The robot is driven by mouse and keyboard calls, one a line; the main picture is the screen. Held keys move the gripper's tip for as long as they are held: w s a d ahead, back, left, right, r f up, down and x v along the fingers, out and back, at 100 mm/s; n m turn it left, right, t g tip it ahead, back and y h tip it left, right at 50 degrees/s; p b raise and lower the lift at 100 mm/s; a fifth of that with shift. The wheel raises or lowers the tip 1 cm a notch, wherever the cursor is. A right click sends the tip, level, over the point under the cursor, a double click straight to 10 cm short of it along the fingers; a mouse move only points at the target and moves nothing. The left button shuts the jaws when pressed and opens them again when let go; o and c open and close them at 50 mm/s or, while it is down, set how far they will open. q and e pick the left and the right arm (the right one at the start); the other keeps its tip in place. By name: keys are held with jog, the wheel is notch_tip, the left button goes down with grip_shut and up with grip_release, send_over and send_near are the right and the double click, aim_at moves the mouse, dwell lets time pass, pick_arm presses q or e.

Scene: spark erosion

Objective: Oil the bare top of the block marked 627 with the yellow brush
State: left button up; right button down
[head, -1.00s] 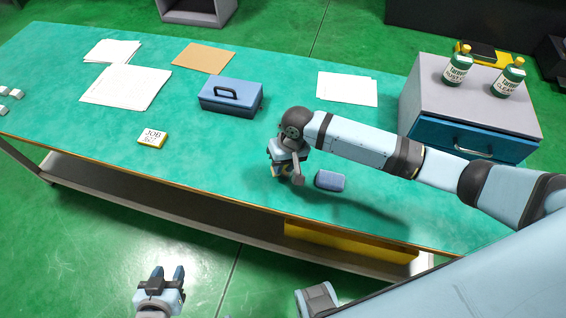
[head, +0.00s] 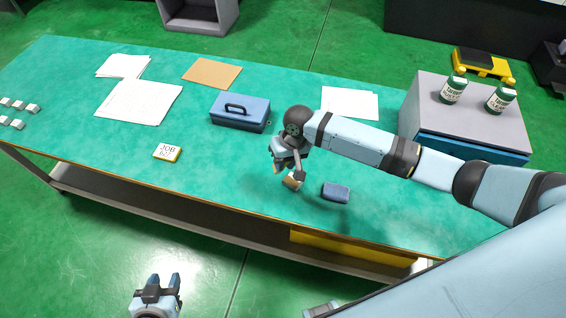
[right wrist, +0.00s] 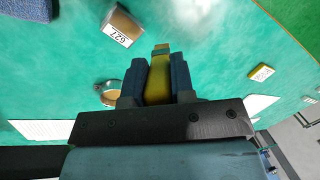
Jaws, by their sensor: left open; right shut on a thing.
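The block marked 627 (right wrist: 121,26) shows in the right wrist view, brown-topped with a white number label on its side. In the head view a small tan block (head: 293,182), probably the same one, sits on the table, partly hidden by my right gripper (head: 281,165). My right gripper (right wrist: 160,85) is shut on the yellow brush (right wrist: 158,88), with its tip apart from the block in the wrist view. A round tin with amber contents (right wrist: 109,94) stands beside the fingers. My left gripper (head: 163,284) is open and empty, off the table's front edge.
On the green table (head: 225,170) are a blue toolbox (head: 240,117), a blue pad (head: 336,191), a yellow-edged job sign (head: 167,152) and papers (head: 138,102). A grey drawer cabinet (head: 475,115) with two bottles stands right.

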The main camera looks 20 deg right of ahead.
jog(key=p+v, duration=0.2)
jog(key=shift+a+r, duration=0.2)
jog(key=shift+r, duration=0.15)
jog(key=shift+s+r, duration=0.1)
jog(key=shift+r, duration=0.05)
pick_arm(q)
jog(key=shift+s+a+r, duration=0.2)
jog(key=shift+s+r, duration=0.15)
jog(key=shift+r, duration=0.3)
jog(key=shift+s+a+r, duration=0.2)
jog(key=shift+s+r, duration=0.1)
jog(key=shift+r, duration=0.3)
jog(key=shift+w, duration=0.15)
pick_arm(e)
jog(key=shift+d+f, duration=0.2)
jog(key=shift+d, duration=0.05)
pick_arm(q)
jog(key=shift+f, duration=0.15)
pick_arm(e)
jog(key=shift+w+d+f+g+y, duration=0.15)
jog(key=shift+w+d+f+g, duration=0.1)
jog(key=shift+d, duration=0.25)
jog(key=shift+w+d+f+g+y, duration=0.15)
jog(key=shift+w+d, duration=0.1)
jog(key=shift+d, duration=0.25)
